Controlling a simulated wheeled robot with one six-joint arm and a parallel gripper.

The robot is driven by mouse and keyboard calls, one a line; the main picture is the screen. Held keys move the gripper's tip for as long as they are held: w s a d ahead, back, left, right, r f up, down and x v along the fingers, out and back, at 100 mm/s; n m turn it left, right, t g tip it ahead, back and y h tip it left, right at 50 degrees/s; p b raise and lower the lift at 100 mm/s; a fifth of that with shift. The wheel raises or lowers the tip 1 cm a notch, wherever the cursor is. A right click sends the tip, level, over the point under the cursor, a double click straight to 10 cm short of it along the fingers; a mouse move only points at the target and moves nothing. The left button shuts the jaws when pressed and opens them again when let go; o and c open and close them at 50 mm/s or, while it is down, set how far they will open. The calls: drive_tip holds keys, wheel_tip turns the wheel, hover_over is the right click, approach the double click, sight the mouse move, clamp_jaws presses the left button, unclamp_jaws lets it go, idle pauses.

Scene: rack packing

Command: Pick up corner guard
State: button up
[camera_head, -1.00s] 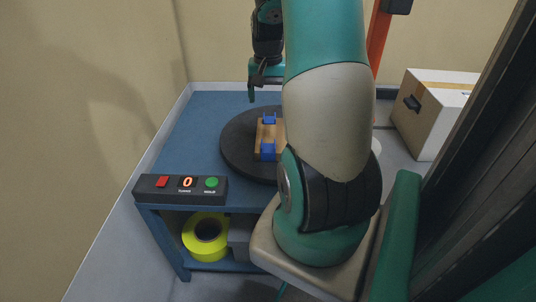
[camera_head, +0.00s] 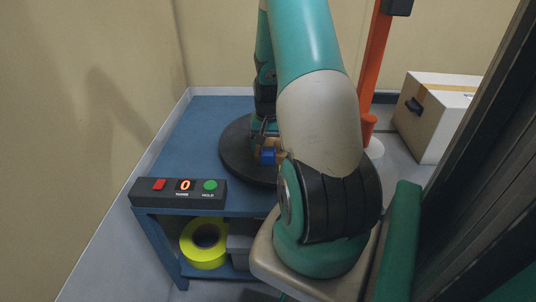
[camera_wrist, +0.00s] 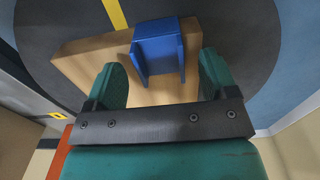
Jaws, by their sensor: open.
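A blue corner guard (camera_wrist: 158,48) sits on the edge of a wooden block (camera_wrist: 90,55) in the wrist view. In the head view, blue (camera_head: 267,156) shows at the near end of the block, just below my gripper (camera_head: 265,138). In the wrist view my gripper (camera_wrist: 162,80) is open, with one green finger on each side of the guard's lower part and gaps between. Whether the fingertips reach past the guard is unclear. The block rests on a dark round turntable (camera_head: 233,160). The block's far end is hidden behind my arm in the head view.
The turntable stands on a blue table (camera_head: 190,135). A control box (camera_head: 180,192) showing 0 sits at its front edge. Yellow tape (camera_head: 190,252) lies on the shelf below. A cardboard box (camera_head: 432,120) and an orange post (camera_head: 378,65) stand at right.

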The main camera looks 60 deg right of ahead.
drive_tip(key=shift+f, duration=0.35)
drive_tip(key=c, duration=1)
drive_tip(key=shift+r, duration=0.1)
